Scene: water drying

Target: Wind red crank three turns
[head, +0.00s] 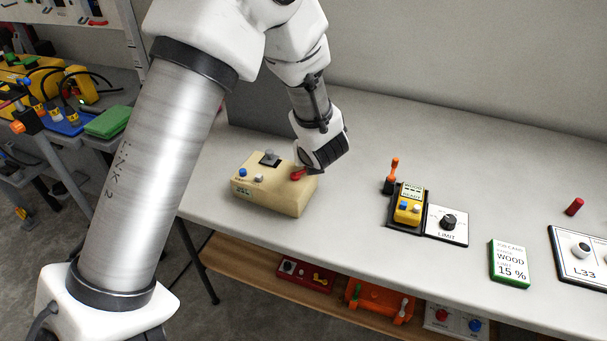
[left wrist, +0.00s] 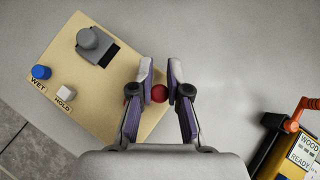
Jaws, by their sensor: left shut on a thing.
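The red crank (head: 298,174) is on the right part of the top of a tan box (head: 270,199). In the left wrist view the crank's round red knob (left wrist: 159,93) shows between the two fingers. My left gripper (head: 304,168) comes down from above and is shut on the red knob; the fingers (left wrist: 160,80) are on either side of it. The tan box (left wrist: 90,85) also carries a grey knob on a dark slot, a blue button marked WET and a white button marked HOLD. The rest of the crank is hidden by the gripper. My right gripper is not in view.
A yellow device (head: 409,207) with an orange-handled lever (head: 393,170) stands to the right, beside a LIMIT dial plate (head: 447,225). A green-edged WOOD 15 % card (head: 509,264) lies farther right. The table between box and device is clear.

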